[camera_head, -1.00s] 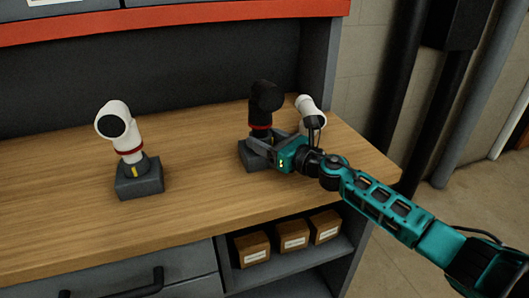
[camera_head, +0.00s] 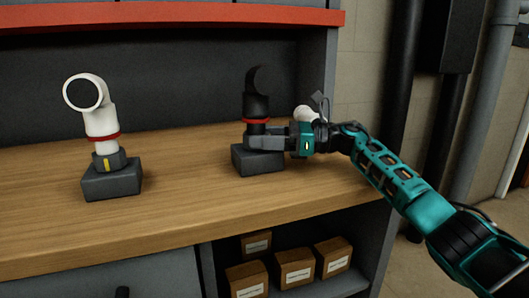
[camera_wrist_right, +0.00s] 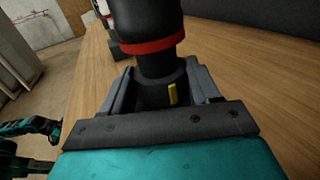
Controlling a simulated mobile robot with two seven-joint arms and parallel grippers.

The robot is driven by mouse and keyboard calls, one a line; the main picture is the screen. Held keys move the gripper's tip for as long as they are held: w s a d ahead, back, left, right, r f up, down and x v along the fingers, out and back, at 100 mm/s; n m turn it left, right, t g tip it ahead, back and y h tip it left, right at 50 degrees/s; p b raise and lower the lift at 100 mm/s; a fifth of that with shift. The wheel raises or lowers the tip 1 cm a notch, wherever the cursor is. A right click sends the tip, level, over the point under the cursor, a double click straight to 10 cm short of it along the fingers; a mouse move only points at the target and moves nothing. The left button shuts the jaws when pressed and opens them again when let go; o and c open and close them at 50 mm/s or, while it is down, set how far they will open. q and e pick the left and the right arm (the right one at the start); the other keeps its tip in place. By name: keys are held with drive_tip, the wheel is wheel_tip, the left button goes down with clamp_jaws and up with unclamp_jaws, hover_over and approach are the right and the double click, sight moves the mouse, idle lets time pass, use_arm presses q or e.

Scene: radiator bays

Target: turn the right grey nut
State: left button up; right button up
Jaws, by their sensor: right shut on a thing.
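A dark valve (camera_head: 256,104) with a red band stands on a grey block (camera_head: 258,160) on the bench. Its dark grey nut (camera_wrist_right: 150,94), with a yellow mark, shows low on the stem in the right wrist view. My right gripper (camera_head: 264,141) comes in from the right. Its two fingers lie on either side of this nut and are shut on it. In the head view the fingers hide most of the nut. A white valve (camera_head: 100,122) with a red band stands at the left, its grey nut (camera_head: 108,161) with a yellow mark uncovered.
Another white valve (camera_head: 306,113) is mostly hidden behind my right gripper. The wooden bench top (camera_head: 190,185) is clear between the left and middle valves. A dark back panel (camera_head: 180,75) rises behind. Several small boxes (camera_head: 294,268) sit on a shelf below.

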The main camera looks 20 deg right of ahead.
drive_tip(key=shift+a+r+n+g+b, duration=0.1)
drive_tip(key=shift+r+n+g+b, duration=0.05)
drive_tip(key=shift+n+g+b, duration=0.15)
drive_tip(key=o, duration=0.9)
drive_tip(key=shift+w+a, duration=0.1)
drive_tip(key=shift+o, duration=0.8)
drive_tip(key=p+v, duration=0.1)
drive_tip(key=v, duration=1.1)
drive_tip(key=shift+d+f, duration=0.25)
drive_tip(key=shift+d, duration=0.3)
